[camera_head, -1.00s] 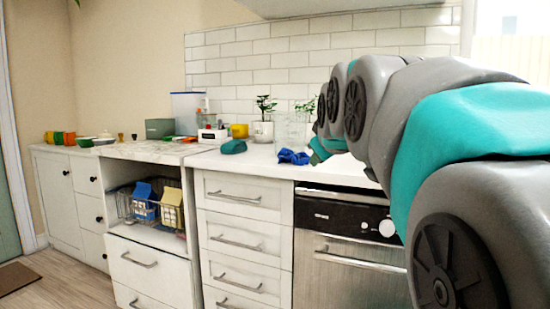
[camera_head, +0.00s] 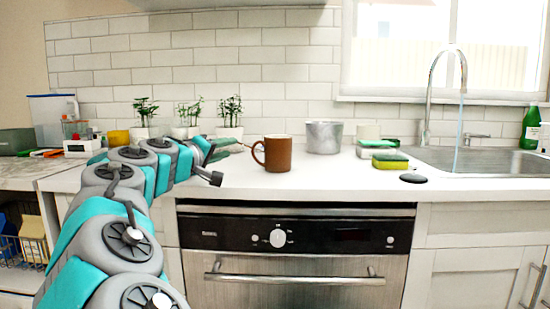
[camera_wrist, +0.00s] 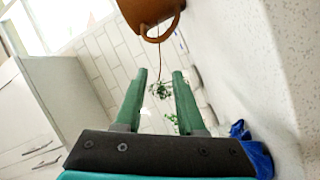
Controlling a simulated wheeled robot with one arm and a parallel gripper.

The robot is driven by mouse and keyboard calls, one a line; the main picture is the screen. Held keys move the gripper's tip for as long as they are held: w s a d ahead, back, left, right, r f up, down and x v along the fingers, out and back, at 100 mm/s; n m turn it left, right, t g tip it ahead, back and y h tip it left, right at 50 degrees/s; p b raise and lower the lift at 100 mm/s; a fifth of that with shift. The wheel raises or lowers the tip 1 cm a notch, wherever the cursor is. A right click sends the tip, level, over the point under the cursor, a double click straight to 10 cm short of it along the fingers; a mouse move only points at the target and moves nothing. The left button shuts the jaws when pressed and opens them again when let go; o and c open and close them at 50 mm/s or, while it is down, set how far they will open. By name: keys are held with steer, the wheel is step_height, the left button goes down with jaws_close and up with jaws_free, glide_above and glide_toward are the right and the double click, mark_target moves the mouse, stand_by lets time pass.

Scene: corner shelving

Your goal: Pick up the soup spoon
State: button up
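I cannot make out a soup spoon for certain in either current view. My gripper (camera_wrist: 160,74) is open in the wrist view, with its two green fingers apart and nothing visible between them. In the head view my gripper (camera_head: 232,146) is partly hidden by my arm, over the counter to the left of the brown mug. A thin brown line (camera_wrist: 184,48) runs down near the mug in the wrist view; I cannot tell what it is.
The brown mug (camera_head: 272,153) stands upright on the counter (camera_head: 330,181). It also shows in the wrist view (camera_wrist: 148,10). A metal pot (camera_head: 324,137), sponges (camera_head: 389,160) and a black disc (camera_head: 413,179) lie to its right. A blue cloth (camera_wrist: 251,152) is near my gripper.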

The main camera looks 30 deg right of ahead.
mark_target(242, 144)
steer(key=shift+w+d+f, duration=0.1)
steer(key=shift+w+d, duration=0.4)
steer(key=shift+w, duration=0.1)
steer(key=p+x, duration=0.1)
steer(key=x, duration=0.5)
steer(key=shift+w+d, duration=0.1)
steer(key=shift+d, duration=0.2)
jaws_close()
stand_by(0.8)
